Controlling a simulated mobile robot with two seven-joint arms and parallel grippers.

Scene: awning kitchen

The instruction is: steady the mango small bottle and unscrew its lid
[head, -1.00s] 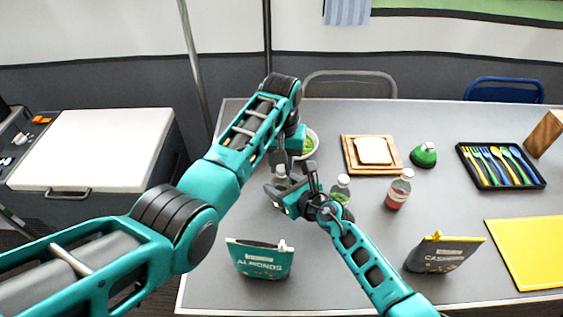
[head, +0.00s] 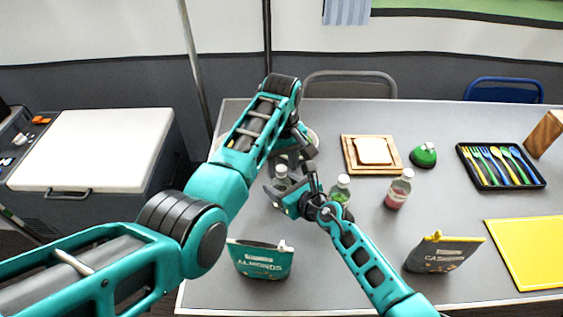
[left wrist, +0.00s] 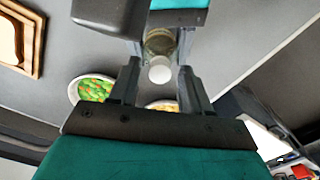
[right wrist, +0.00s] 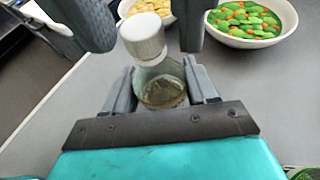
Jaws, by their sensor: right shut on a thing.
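The mango small bottle (head: 281,184) is clear with a little brownish content low inside and a white lid (right wrist: 143,38). It appears upright on the table. My right gripper (right wrist: 160,85) is shut on the bottle's body, one finger on each side. My left gripper (left wrist: 160,75) is open, its fingers apart and empty. In the right wrist view its fingertips show on both sides of the lid, with gaps. In the left wrist view the lid lies between and just past the fingers. The left arm hides part of the scene behind the bottle in the head view.
A green bottle (head: 341,188) stands close to my right gripper, and a red bottle (head: 398,190) is further right. An almonds bag (head: 262,260) is in front. A bowl of green and orange pieces (right wrist: 245,40) and a bowl of yellowish pieces (right wrist: 160,8) are behind.

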